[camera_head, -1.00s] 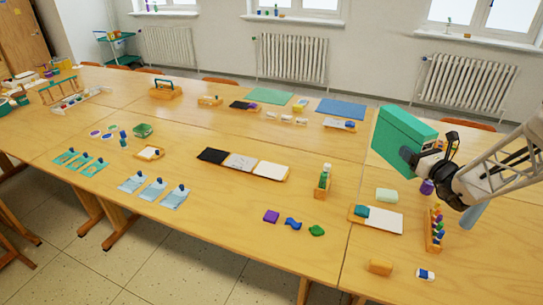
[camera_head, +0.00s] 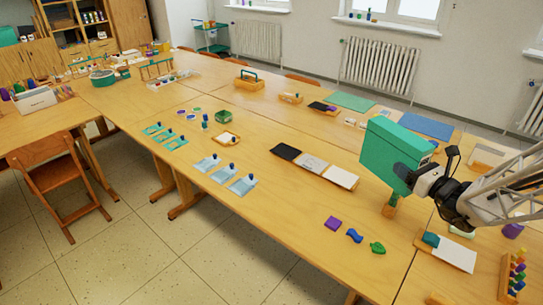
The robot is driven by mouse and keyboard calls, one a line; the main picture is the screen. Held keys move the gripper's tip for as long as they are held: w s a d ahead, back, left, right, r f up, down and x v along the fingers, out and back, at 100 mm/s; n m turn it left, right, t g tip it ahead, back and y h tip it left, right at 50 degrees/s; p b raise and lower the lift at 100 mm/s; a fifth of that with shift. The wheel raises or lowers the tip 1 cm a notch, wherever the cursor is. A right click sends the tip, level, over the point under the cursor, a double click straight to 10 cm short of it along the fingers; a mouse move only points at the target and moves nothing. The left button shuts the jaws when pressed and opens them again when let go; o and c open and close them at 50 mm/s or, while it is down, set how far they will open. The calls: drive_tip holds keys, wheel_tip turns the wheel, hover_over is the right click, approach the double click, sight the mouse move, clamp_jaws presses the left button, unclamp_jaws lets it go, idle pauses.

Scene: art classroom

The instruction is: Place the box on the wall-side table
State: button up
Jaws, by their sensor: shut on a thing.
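A green box (camera_head: 393,152) is held in the air over the right part of the long wooden table. My gripper (camera_head: 422,178) is shut on the box from its right side. The box hides part of the table behind it and most of a small wooden stand with a bottle below it. The long group of joined tables (camera_head: 270,188) runs across the view, with its far side towards the wall with radiators. Another table (camera_head: 50,118) stands at the far left beside shelves. I cannot tell from this view which one is the wall-side table.
Blue mat (camera_head: 426,126), green mat (camera_head: 350,101) and a handled wooden caddy (camera_head: 249,80) lie along the far side. Black and white panels (camera_head: 313,165) and blue cards (camera_head: 223,173) lie mid-table. A chair (camera_head: 58,180) stands at left. The tabletop's front middle is fairly clear.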

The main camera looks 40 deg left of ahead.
drive_tip(key=s+a+n+g+y, duration=0.1)
drive_tip(key=s+a+n+g, duration=0.45)
drive_tip(key=s+a, duration=1)
wheel_tip(320, 180, down, 18)
drive_tip(key=w+a+m+g, duration=0.1)
drive_tip(key=shift+w+a, duration=0.3)
drive_tip(key=shift+w, duration=0.05)
drive_tip(key=w+a+f, duration=0.1)
drive_tip(key=w+a, duration=0.9)
drive_tip(key=w, duration=0.2)
drive_tip(key=shift+a+f, duration=0.25)
drive_tip(key=shift+f, duration=0.1)
drive_tip(key=shift+f, duration=1.65)
drive_tip(key=shift+f, duration=0.15)
drive_tip(key=o, duration=1.1)
